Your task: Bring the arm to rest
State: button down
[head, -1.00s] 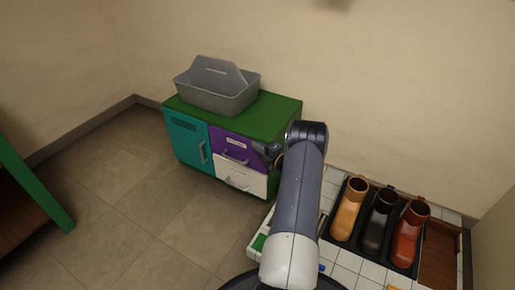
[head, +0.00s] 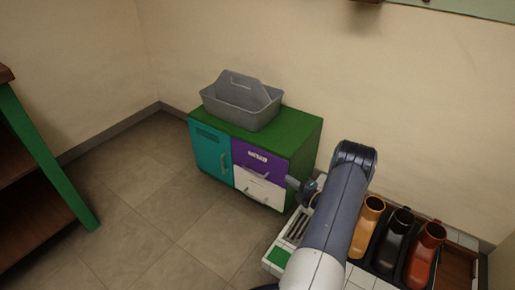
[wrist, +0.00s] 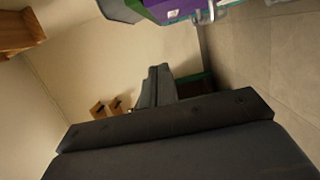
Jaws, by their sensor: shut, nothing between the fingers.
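My arm (head: 335,215) rises from the lower edge of the head view and bends at the elbow. My gripper, at the front right of the cabinet in the head view, is small and partly hidden by my arm. In the wrist view my gripper (wrist: 157,88) shows its dark fingers together, with nothing between them. It is apart from the cabinet's drawers.
A green cabinet (head: 304,132) has a teal door, a purple drawer (head: 257,163) and a white drawer (head: 258,188), all looking shut. A grey caddy (head: 240,104) stands on top. Boots (head: 396,236) stand at right. A green-legged table (head: 45,160) is left; floor between is clear.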

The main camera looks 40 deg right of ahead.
dwell(0.3)
jog(key=w+d+b, duration=0.2)
jog(key=w+b, duration=0.2)
jog(key=w, duration=0.7)
jog(key=shift+w+d, duration=0.15)
jog(key=shift+d, duration=0.25)
